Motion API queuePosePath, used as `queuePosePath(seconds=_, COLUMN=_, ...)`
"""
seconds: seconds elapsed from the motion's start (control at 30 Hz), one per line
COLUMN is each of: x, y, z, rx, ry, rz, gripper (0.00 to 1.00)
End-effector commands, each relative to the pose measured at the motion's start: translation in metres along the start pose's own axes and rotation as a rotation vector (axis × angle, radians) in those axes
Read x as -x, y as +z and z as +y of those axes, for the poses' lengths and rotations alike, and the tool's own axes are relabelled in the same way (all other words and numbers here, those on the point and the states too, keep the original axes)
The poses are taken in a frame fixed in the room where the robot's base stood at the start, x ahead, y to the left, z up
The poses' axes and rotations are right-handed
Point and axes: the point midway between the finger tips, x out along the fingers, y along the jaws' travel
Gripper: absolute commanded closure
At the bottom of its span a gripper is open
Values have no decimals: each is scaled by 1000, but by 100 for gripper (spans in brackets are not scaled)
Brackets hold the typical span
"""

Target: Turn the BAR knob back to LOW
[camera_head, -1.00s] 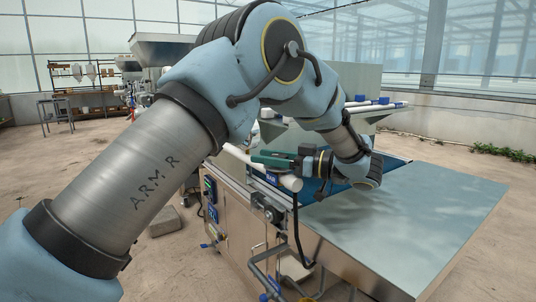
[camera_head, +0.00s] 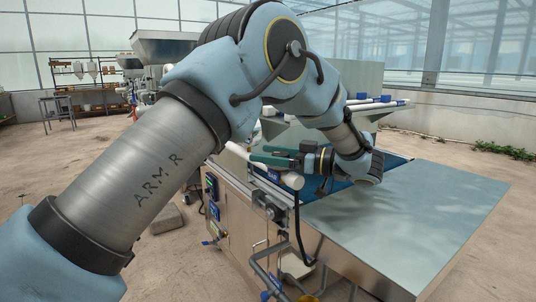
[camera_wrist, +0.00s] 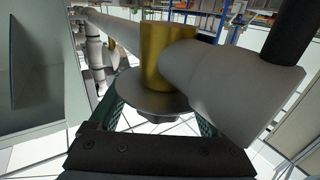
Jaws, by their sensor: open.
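My gripper (camera_head: 268,157) is at the front left of the machine, by the end of the white pipe (camera_head: 291,181) and above the blue BAR label (camera_head: 272,175). In the wrist view my gripper (camera_wrist: 160,97) is open, with one green finger on each side of a grey disc (camera_wrist: 150,94). A brass-coloured cylinder (camera_wrist: 164,48) rises from the disc. The disc may be part of the BAR knob; I cannot tell for sure. No LOW mark or pointer is readable. I cannot tell whether the fingers touch the disc.
The wide white pipe (camera_wrist: 225,85) crosses close on the right in the wrist view. A flat metal table (camera_head: 410,220) extends to the right of the machine. A dark fitting (camera_head: 268,206) and hoses sit below the label. Open floor lies at the left.

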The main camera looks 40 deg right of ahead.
Motion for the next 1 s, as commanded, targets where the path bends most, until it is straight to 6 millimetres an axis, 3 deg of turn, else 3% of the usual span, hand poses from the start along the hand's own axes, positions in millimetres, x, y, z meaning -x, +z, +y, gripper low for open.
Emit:
queuePosePath(seconds=0.17, x=10, y=2, z=0, rx=0, ry=3, rz=-1, gripper=19)
queuePosePath(seconds=0.6, x=88, y=1, z=0, rx=2, ry=3, rz=1, gripper=19)
queuePosePath(seconds=0.8, x=105, y=0, z=0, rx=1, ry=1, rz=1, gripper=19)
queuePosePath(seconds=1.0, x=108, y=0, z=0, rx=0, ry=0, rz=0, gripper=19)
